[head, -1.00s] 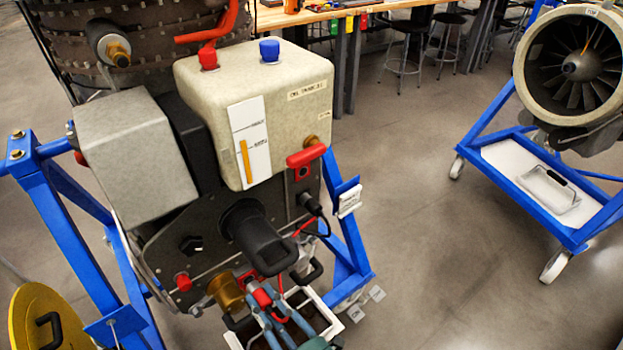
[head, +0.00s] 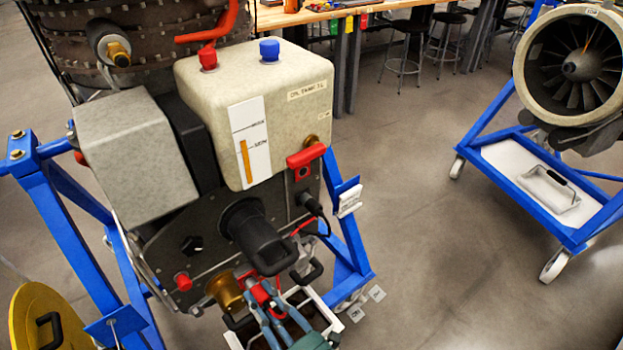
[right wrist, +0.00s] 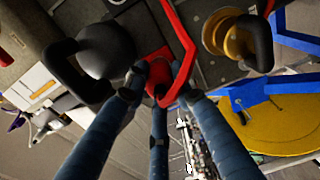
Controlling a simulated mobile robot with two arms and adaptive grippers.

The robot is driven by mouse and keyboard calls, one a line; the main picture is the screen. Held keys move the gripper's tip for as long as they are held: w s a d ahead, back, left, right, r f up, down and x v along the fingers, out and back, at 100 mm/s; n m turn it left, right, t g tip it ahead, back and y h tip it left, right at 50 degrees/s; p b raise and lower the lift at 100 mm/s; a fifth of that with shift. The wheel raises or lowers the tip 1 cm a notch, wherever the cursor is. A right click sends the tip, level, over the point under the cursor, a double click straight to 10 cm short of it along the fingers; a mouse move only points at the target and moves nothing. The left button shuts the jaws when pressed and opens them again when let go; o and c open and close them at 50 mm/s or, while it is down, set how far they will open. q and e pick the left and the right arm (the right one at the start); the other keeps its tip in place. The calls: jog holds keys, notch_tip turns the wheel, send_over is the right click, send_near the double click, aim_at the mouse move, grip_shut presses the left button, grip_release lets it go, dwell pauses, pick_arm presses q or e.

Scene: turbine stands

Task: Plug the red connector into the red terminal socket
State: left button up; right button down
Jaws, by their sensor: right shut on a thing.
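My right gripper (head: 262,298) is at the lower front of the dark engine panel, its blue-grey fingers closed around the red connector (head: 260,293). The right wrist view shows the gripper (right wrist: 163,82) with its fingers close around red parts, and a red bar (right wrist: 180,45) bends up from there. A red square (right wrist: 153,62) lies at the fingertips against the dark panel; it looks like the red terminal socket. The fingers partly hide it, so I cannot tell whether the connector is in it. My left gripper is not in view.
A brass fitting (head: 226,292) sits just left of the gripper, and a thick black handle (head: 258,240) sticks out just above. A white-rimmed tray (head: 312,297) is below. Blue stand bars (head: 345,235) flank the panel.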

dwell(0.4)
jog(key=c, duration=1.2)
grip_release()
jog(key=v, duration=0.7)
jog(key=s+d+f+m+g+h, duration=0.25)
jog(key=d+f+m, duration=0.2)
jog(key=f, duration=0.65)
jog(key=s+d+f+m+g+h, duration=0.1)
jog(key=d+f+m+h, duration=0.4)
jog(key=f, duration=0.7)
jog(key=s+d+f+m+g+h, duration=0.1)
jog(key=s+d+f+m+g, duration=0.15)
jog(key=d+f, duration=0.65)
jog(key=s+d+f+m+g+h, duration=0.1)
jog(key=s+d+f+m+g, duration=0.2)
jog(key=s+d+f+m, duration=0.3)
jog(key=s+d+f+m+g+h, duration=0.2)
jog(key=s+d+f+m, duration=0.3)
jog(key=s+f, duration=0.6)
jog(key=s+d+g, duration=0.1)
jog(key=s, duration=0.2)
jog(key=shift+s+d+f+m+g, duration=0.2)
jog(key=shift+s+d+m+g, duration=0.1)
jog(key=shift+m, duration=0.1)
